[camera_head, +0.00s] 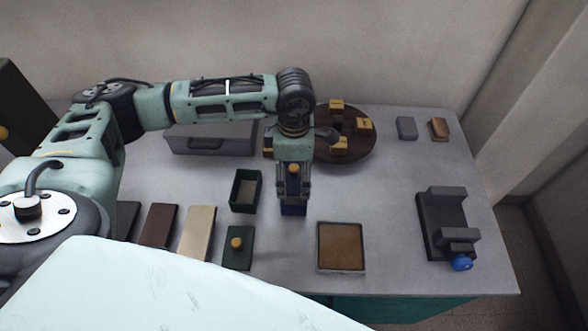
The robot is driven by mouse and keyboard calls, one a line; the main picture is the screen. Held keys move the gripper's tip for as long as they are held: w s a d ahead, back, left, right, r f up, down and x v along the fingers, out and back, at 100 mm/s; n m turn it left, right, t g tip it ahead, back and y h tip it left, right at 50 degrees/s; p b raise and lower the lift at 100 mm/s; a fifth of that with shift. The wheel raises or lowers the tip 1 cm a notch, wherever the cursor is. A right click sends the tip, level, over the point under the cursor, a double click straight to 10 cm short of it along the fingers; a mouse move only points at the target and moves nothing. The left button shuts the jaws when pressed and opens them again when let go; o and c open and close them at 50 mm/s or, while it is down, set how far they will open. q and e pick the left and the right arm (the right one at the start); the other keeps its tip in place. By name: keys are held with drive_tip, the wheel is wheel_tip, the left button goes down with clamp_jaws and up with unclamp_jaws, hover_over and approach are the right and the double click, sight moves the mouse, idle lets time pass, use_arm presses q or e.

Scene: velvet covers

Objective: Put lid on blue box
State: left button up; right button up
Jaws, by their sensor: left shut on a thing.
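My left gripper (293,190) points down over the middle of the table. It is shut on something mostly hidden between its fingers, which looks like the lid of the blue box. The dark blue box (293,210) shows just under the fingertips. Whether the lid touches the box rim cannot be told. My right gripper is not in view.
A brown-topped tray (341,247) is in front. A round board (362,150) with yellow blocks is behind. A dark fixture (440,225) stands right.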

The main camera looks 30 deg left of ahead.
use_arm(q)
drive_tip(key=shift+b, duration=0.85)
idle(1.6)
drive_tip(key=shift+f+b, duration=2.35)
drive_tip(key=shift+f, duration=0.15)
idle(0.5)
drive_tip(key=o, duration=1)
drive_tip(key=shift+r, duration=0.15)
wheel_tip(320, 180, up, 12)
drive_tip(key=shift+f, duration=0.1)
drive_tip(key=shift+d, duration=0.1)
